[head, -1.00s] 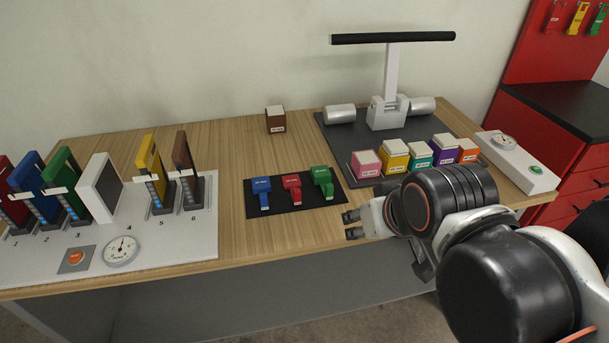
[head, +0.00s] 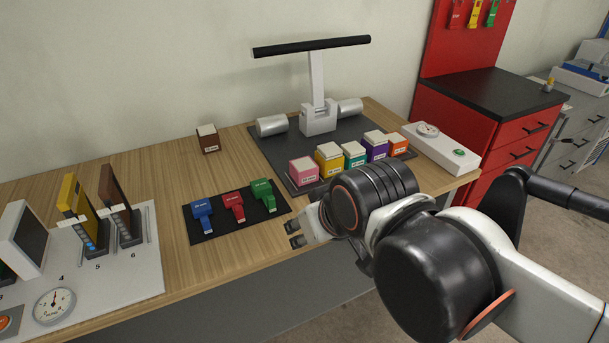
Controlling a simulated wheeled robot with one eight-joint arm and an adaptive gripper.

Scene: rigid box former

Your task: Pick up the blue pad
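A blue, handled piece (head: 202,213) with a small label lies at the left end of a black mat (head: 236,226) on the wooden bench. It is the only blue piece of this kind in view, and I cannot tell for sure that it is the pad. A red piece (head: 234,205) and a green piece (head: 263,194) of similar shape lie to its right. My gripper (head: 295,234) is to the right of the mat, near the bench's front edge. Its two dark fingertips are apart with nothing between them. My arm hides part of the bench front.
Several coloured blocks with white tops, among them a pink one (head: 304,171), stand on a dark mat behind my gripper. A brown block (head: 208,139) stands farther back. A white board (head: 128,278) with upright panels lies left. Bare wood surrounds the black mat.

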